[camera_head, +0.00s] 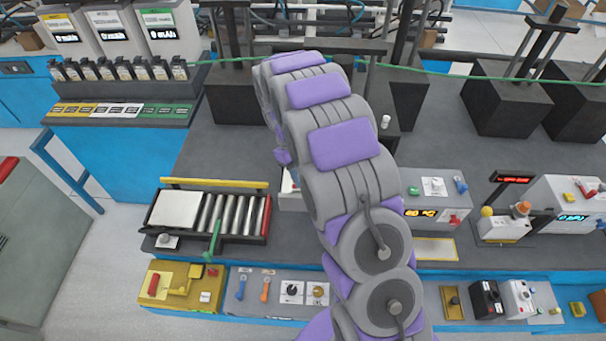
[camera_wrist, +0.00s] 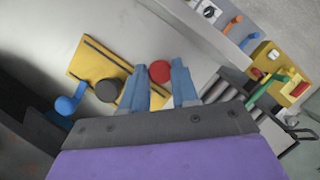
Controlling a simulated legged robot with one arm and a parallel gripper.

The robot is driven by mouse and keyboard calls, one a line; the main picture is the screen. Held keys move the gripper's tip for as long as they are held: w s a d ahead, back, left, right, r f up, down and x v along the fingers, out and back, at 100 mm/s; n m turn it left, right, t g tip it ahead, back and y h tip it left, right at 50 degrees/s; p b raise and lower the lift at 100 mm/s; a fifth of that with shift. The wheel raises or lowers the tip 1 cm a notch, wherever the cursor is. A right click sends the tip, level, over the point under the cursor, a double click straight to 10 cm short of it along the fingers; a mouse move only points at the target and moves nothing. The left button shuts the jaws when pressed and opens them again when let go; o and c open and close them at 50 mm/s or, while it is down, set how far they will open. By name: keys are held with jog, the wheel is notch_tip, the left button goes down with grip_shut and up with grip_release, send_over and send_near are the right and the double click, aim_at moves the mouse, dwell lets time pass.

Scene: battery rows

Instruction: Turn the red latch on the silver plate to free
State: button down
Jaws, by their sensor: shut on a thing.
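In the wrist view, the red latch (camera_wrist: 160,71) shows as a round red piece between the fingertips of my gripper (camera_wrist: 159,65). The two blue-grey fingers stand on either side of it, and the gripper is shut on it. The latch's turn angle cannot be made out. The pale silver surface (camera_wrist: 200,45) lies around and behind it. In the head view my own arm hides my gripper and the latch; only a sliver of a pale box shows left of the arm.
Close beside the latch in the wrist view are a yellow plate (camera_wrist: 88,62), a black knob (camera_wrist: 107,90) and a blue lever (camera_wrist: 68,104). In the head view, a roller tray (camera_head: 225,213) stands left of my arm and a grey control box (camera_head: 432,205) right of it.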

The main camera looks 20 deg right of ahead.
dwell(0.4)
jog(key=c, duration=1.2)
grip_release()
jog(key=shift+c, duration=0.2)
jog(key=o, duration=0.4)
jog(key=shift+a, duration=0.25)
jog(key=shift+w+r, duration=0.15)
jog(key=shift+r, duration=0.15)
jog(key=p+v, duration=0.2)
jog(key=v, duration=1.4)
jog(key=shift+a+r, duration=0.3)
jog(key=shift+w, duration=0.1)
